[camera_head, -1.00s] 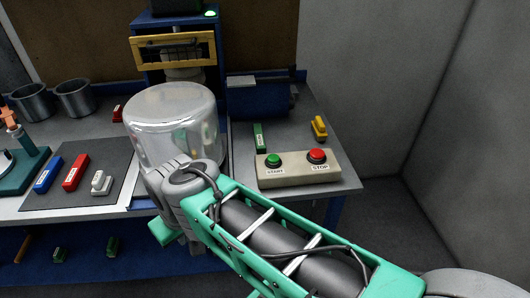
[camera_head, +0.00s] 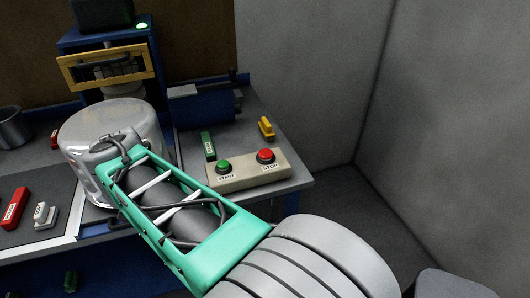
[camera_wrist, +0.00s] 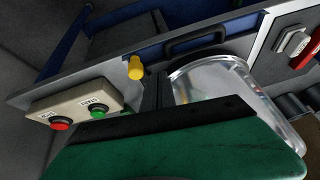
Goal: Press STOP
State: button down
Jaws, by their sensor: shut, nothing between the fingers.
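The STOP button (camera_head: 265,156) is a red dome at the right end of a beige control box (camera_head: 240,181), with its label in front of it. A green START button (camera_head: 223,166) is at the left end. In the wrist view the box appears upside down, with STOP (camera_wrist: 60,123) at the left and START (camera_wrist: 97,111) right of it. In the head view my arm hides the gripper.
A large clear cylinder (camera_head: 75,136) stands left of the box, partly behind my arm. A green block (camera_head: 208,146) and a yellow object (camera_head: 266,128) lie behind the box. A blue machine (camera_head: 200,108) is farther back. A grey wall (camera_head: 305,80) rises to the right.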

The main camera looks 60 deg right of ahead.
jog(key=s+d+r+m+g+h, duration=0.1)
jog(key=s+d+r+m+h, duration=0.15)
jog(key=d+m, duration=0.65)
notch_tip(320, 180, up, 5)
jog(key=m+g+h, duration=0.3)
jog(key=m+g, duration=0.2)
jog(key=m, duration=0.5)
send_over(264, 154)
jog(key=shift+f+p, duration=0.2)
jog(key=shift+p, duration=0.1)
jog(key=shift+t, duration=0.3)
notch_tip(264, 154, down, 8)
jog(key=b, duration=0.4)
jog(key=shift+f+b, duration=0.15)
jog(key=shift+b, duration=0.2)
jog(key=shift+f+b, duration=0.3)
jog(key=shift+f+b, duration=0.4)
jog(key=shift+b, duration=0.25)
